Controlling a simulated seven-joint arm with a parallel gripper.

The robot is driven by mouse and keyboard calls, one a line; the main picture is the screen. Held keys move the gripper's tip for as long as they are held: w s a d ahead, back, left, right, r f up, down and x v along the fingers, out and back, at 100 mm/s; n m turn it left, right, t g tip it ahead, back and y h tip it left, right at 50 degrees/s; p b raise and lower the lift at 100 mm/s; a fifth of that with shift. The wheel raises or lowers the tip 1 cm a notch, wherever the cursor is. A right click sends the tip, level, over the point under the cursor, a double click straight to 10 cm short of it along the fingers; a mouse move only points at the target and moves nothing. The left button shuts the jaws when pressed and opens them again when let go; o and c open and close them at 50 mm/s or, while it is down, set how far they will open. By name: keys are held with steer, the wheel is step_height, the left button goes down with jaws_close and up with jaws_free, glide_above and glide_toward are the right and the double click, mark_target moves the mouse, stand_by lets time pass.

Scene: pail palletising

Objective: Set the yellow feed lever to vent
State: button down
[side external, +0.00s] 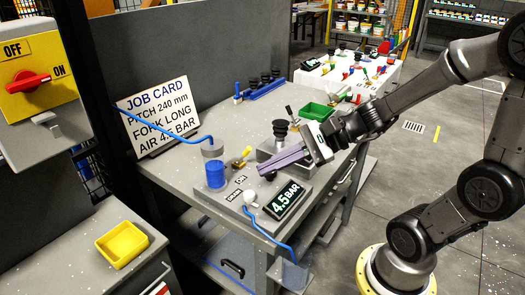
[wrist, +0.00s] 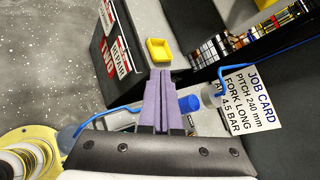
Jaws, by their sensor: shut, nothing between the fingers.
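The yellow feed lever (side external: 241,159) is on the grey bench unit in the side external view, just behind the blue cylinder (side external: 215,174). Its handle slants up to the right; which marked position it is at is too small to tell. My gripper (side external: 261,171) has its long purple fingers shut and empty. The fingertips are to the right of the lever in the picture, apart from it as far as I can see. In the wrist view the shut fingers (wrist: 161,75) point away over the bench, with the blue cylinder (wrist: 190,103) to their right. I cannot make out the lever there.
A gauge display (side external: 284,201) reading 4.5 BAR, a small white knob (side external: 250,197) and labels reading ON and DRAIN are near the fingers. A blue hose (side external: 160,127) arches over the bench by the job card (side external: 160,115). A green tray (side external: 315,111) stands behind.

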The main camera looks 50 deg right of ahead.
steer(key=d+f+m+t+h, duration=0.1)
steer(key=d+f+m+h, duration=0.2)
steer(key=d+m, duration=0.3)
steer(key=w+d+f+m+t+h, duration=0.1)
steer(key=d+f+m, duration=0.4)
steer(key=d, duration=0.7)
steer(key=m+t+h, duration=0.1)
steer(key=m+h, duration=0.1)
steer(key=shift+w+d+f+t+h, duration=0.15)
steer(key=shift+d+f+t+h, duration=0.15)
steer(key=shift+d+h, duration=0.1)
glide_toward(244, 155)
steer(key=shift+s+d+f, duration=0.25)
steer(key=shift+s+f, duration=0.05)
steer(key=shift+f, duration=0.3)
steer(key=shift+s+d+f, duration=0.25)
steer(key=shift+s+f, duration=0.05)
steer(key=shift+f, duration=0.3)
steer(key=w, duration=0.3)
steer(key=shift+w+a+r, duration=0.2)
steer(key=shift+a+r, duration=0.05)
steer(key=shift+r, duration=0.05)
steer(key=shift+w+a+r, duration=0.1)
steer(key=shift+w+r, duration=0.15)
steer(key=shift+w, duration=0.3)
